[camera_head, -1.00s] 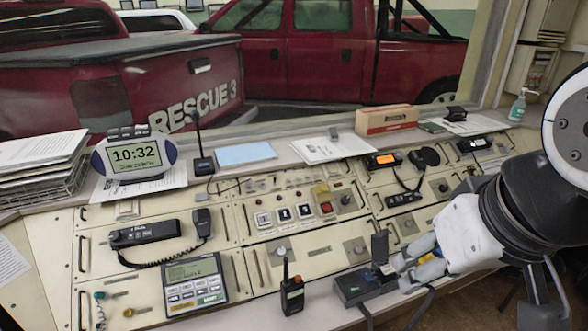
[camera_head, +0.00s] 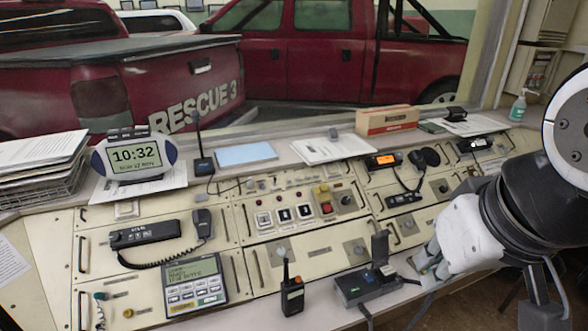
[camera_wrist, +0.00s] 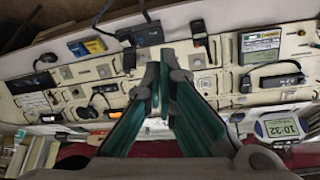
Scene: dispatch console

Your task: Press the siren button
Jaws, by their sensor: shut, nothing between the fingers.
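The console (camera_head: 250,262) carries several buttons, and I cannot read which label says siren.
A handheld radio (camera_head: 292,293) stands left of the black box. A display keypad (camera_head: 193,283), a corded handset (camera_head: 145,234) and a clock (camera_head: 135,156) are further left. A cardboard box (camera_head: 386,120) stands on the back ledge.

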